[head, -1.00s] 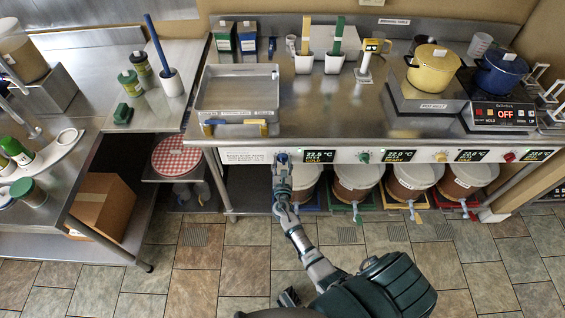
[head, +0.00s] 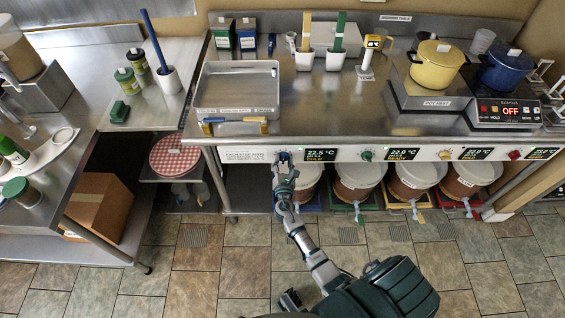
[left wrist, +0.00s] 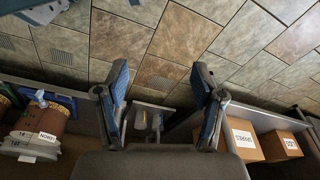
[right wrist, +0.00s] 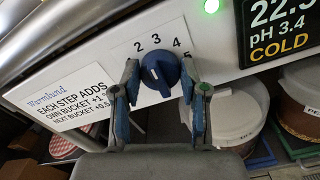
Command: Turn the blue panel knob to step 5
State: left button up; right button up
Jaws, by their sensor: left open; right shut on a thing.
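The blue knob (right wrist: 160,72) sits on the white control panel (right wrist: 85,85), with the printed numbers 2, 3, 4 and 5 arced above it. My right gripper (right wrist: 160,88) has one finger on each side of the knob and is shut on it. In the head view the right gripper (head: 283,163) is at the panel's left part and covers most of the knob. I cannot tell for sure which number the knob points to. My left gripper (left wrist: 161,80) is open and empty above the floor in the left wrist view.
A lit display (right wrist: 280,28) right of the knob reads pH 3.4 and COLD, beside a green light (right wrist: 211,6). Green (head: 367,155), yellow (head: 445,155) and red (head: 514,155) knobs follow along the panel. Lidded buckets (head: 361,174) stand below it.

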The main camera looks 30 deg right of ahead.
pick_arm(q)
notch_tip(320, 180, up, 13)
jog(key=b, duration=0.5)
pick_arm(e)
jog(key=m, duration=0.7)
jog(key=shift+f, duration=0.25)
pick_arm(q)
jog(key=w+d+r+t+h+b, duration=0.1)
jog(key=w+d+r+t+b, duration=0.1)
jog(key=w+t, duration=0.3)
jog(key=w+d+r+t+h+b, duration=0.1)
jog(key=w+d+r+t+b, duration=0.1)
jog(key=w+t, duration=0.4)
jog(key=shift+w+d+r+h, duration=0.4)
jog(key=shift+w+d+r, duration=0.45)
jog(key=shift+w, duration=1.35)
pick_arm(e)
jog(key=shift+d+m, duration=0.1)
jog(key=shift+m, duration=5.1)
pick_arm(q)
jog(key=shift+a+r, duration=0.15)
pick_arm(e)
jog(key=o, duration=1.1)
jog(key=shift+w, duration=0.1)
pick_arm(q)
jog(key=shift+w, duration=0.2)
pick_arm(e)
jog(key=shift+o, duration=0.2)
jog(key=shift+f, duration=0.1)
jog(key=shift+d, duration=0.1)
